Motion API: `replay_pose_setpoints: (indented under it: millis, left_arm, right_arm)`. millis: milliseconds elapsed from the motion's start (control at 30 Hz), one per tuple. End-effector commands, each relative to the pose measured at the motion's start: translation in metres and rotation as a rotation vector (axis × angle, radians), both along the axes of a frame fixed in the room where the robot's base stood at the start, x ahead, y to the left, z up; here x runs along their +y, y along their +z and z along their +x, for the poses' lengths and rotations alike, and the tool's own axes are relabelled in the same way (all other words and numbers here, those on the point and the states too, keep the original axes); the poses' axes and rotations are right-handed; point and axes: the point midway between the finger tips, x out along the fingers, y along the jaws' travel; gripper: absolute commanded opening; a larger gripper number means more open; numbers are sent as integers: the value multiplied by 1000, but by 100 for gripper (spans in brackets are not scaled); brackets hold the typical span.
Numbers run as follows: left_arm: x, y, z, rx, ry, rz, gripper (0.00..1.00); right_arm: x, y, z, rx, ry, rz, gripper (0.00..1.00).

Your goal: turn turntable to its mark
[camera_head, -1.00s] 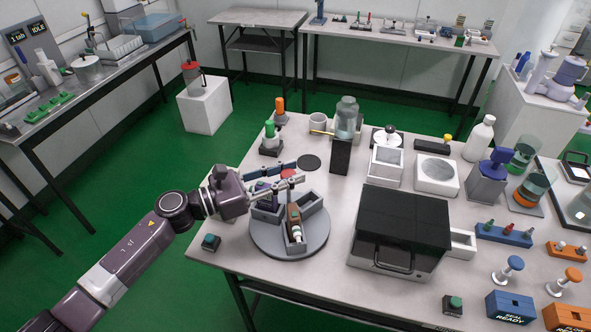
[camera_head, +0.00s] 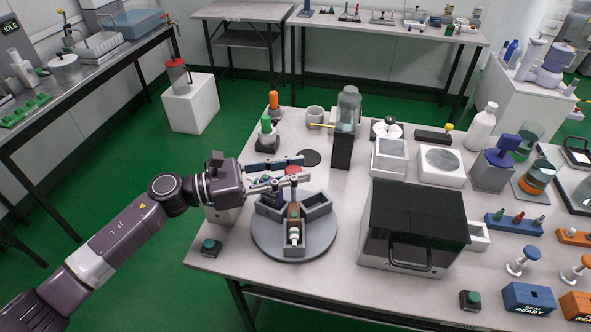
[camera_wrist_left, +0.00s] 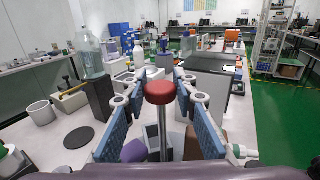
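The turntable (camera_head: 262,243) is a round grey disc near the table's front left edge, with open grey compartments on top. One compartment holds a brown item with a white end (camera_head: 294,214); another holds a purple item (camera_wrist_left: 134,150), partly hidden. A red-topped metal post (camera_wrist_left: 159,93) rises from the turntable. My left gripper (camera_head: 305,170) is over the turntable. In the wrist view its blue-padded fingers stand apart on either side of the post, with gaps visible beside the red knob. I cannot make out the turntable's mark. My right gripper is not in view.
A black-topped box (camera_head: 417,215) stands right of the turntable. A green button box (camera_head: 210,247) sits at the table's front left corner. Behind are a dark flat disc (camera_head: 311,158), a green-topped stand (camera_head: 266,137) and a glass jar on a black block (camera_head: 342,150).

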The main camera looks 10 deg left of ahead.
Motion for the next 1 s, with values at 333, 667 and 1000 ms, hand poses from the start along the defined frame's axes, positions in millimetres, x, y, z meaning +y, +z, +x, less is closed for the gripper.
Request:
replay_pose_setpoints:
  millis: [333,667,1000]
  left_arm:
    - [0,0,0,-1,0,1,44]
    - [25,-2,-11,2,2,4,44]
    - [90,-1,-38,2,2,4,44]
  right_arm:
    - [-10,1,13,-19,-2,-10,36]
    - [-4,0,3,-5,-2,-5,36]
    - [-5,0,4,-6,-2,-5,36]
